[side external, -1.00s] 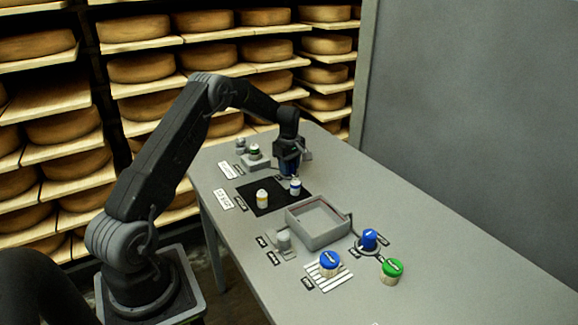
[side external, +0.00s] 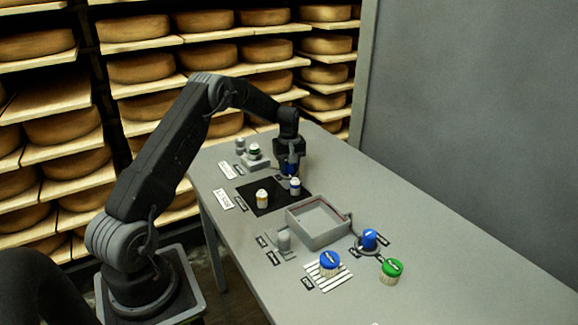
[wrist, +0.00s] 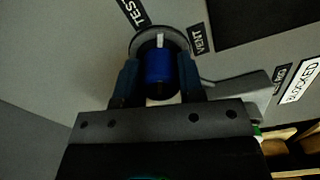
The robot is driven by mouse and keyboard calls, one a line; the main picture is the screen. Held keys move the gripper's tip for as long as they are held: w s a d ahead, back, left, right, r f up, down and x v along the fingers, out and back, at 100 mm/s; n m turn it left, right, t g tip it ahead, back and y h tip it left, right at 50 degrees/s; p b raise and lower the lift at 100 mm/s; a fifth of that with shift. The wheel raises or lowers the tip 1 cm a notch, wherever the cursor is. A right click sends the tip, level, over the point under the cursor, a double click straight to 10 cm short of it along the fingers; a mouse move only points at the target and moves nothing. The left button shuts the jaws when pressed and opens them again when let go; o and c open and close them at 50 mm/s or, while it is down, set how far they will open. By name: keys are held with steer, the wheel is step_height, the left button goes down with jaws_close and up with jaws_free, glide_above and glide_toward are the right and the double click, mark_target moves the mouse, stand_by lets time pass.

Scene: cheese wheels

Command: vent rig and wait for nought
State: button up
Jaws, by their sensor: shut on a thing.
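My gripper (side external: 289,173) is at the far part of the table, just behind the black mat. In the wrist view my gripper (wrist: 160,85) has its fingers on either side of a blue knob (wrist: 158,68) and is shut on it. The knob has a white pointer mark on top and sits on a round grey base. The mark points toward the top of the picture, between the TEST label (wrist: 132,12) and the VENT label (wrist: 200,39). No gauge reading is legible in these views.
A grey open tray (side external: 318,239) lies nearer. Blue-topped (side external: 330,262) and green-topped (side external: 392,268) pieces stand at front. A BLOCKED label (wrist: 302,80) shows.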

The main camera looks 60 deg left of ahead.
steer(key=m, duration=0.6)
steer(key=shift+m, duration=0.3)
steer(key=m, duration=0.6)
steer(key=shift+m, duration=0.3)
steer(key=o, duration=0.9)
step_height(320, 180, up, 14)
steer(key=shift+f, duration=0.1)
steer(key=shift+d, duration=0.1)
